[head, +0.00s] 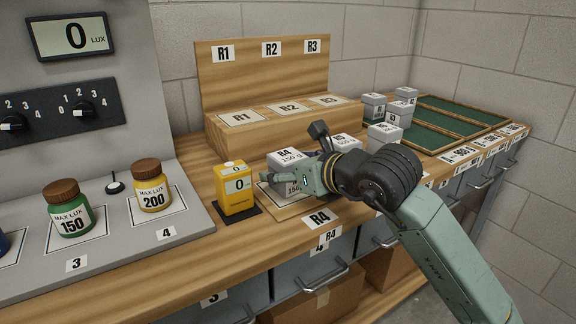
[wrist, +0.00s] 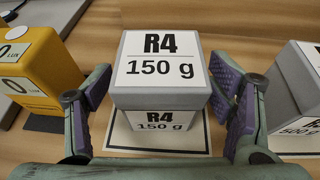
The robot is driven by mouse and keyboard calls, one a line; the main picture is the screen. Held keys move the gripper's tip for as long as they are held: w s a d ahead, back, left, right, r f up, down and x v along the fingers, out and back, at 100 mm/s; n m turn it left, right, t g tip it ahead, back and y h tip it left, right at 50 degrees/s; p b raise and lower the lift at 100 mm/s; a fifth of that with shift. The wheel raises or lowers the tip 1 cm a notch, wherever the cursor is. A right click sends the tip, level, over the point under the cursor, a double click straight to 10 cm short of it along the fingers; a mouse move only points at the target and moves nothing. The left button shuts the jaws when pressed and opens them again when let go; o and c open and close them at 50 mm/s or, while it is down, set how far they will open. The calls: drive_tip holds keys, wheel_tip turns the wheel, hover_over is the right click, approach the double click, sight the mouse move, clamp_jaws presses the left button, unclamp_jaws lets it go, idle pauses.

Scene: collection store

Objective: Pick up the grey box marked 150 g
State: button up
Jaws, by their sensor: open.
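The grey box marked R4 150 g (wrist: 160,102) stands upright on a framed pad (wrist: 115,136) in the wrist view, with its white label on top and another on its front. In the head view the same box (head: 285,160) is partly hidden behind my gripper. My gripper (wrist: 168,108) is open, with one finger on each side of the box.
A yellow meter (head: 236,190) stands close at the left of the box. A grey box marked 500 g (wrist: 298,85) stands close at the right. Behind is a wooden stepped stand (head: 290,124) marked R1 to R3. Several grey boxes and green trays (head: 462,118) lie farther right.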

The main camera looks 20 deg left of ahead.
drive_tip(key=shift+w+a+f, duration=0.1)
drive_tip(key=shift+a, duration=0.1)
drive_tip(key=shift+c, duration=0.5)
clamp_jaws()
idle(0.4)
